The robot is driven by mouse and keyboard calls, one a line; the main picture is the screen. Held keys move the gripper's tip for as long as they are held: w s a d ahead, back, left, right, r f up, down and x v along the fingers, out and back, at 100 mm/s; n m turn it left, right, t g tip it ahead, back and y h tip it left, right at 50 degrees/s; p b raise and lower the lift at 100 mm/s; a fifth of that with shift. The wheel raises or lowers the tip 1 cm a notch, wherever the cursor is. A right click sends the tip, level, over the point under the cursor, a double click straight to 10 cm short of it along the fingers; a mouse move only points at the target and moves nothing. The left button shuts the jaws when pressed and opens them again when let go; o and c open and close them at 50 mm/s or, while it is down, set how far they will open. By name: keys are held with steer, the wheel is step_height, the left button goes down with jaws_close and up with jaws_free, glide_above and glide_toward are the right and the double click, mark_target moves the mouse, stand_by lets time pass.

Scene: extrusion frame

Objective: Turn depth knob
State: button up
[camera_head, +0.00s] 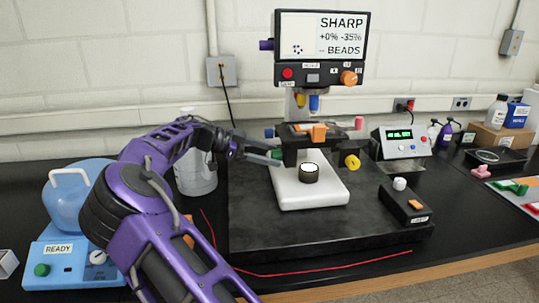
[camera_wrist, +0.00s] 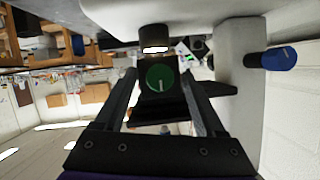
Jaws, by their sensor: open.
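A green round knob (camera_wrist: 160,78) with a white line on its face sits on a dark block in the wrist view. It also shows at the left side of the dark head (camera_head: 277,154) in the head view. My gripper (camera_wrist: 158,88) is open, with one finger on each side of the green knob and gaps visible between. In the head view my gripper (camera_head: 262,156) reaches in from the left at the knob. No readable label marks a depth knob. The screen (camera_head: 322,36) reads SHARP, +0% -35%, BEADS.
A white stage (camera_head: 327,193) with a round dark piece (camera_head: 309,173) lies below. A blue knob (camera_wrist: 278,58) stands right in the wrist view. A clear bottle (camera_head: 195,172) stands behind my arm.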

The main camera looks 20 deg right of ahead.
steer(key=shift+d+f, duration=0.1)
steer(key=shift+d, duration=0.1)
steer(key=shift+c, duration=0.2)
jaws_close()
steer(key=shift+n, duration=0.3)
steer(key=n+g+p, duration=0.1)
steer(key=n+g, duration=0.3)
steer(key=n, duration=0.1)
steer(key=shift+w+y, duration=0.15)
steer(key=shift+y, duration=0.25)
stand_by(0.5)
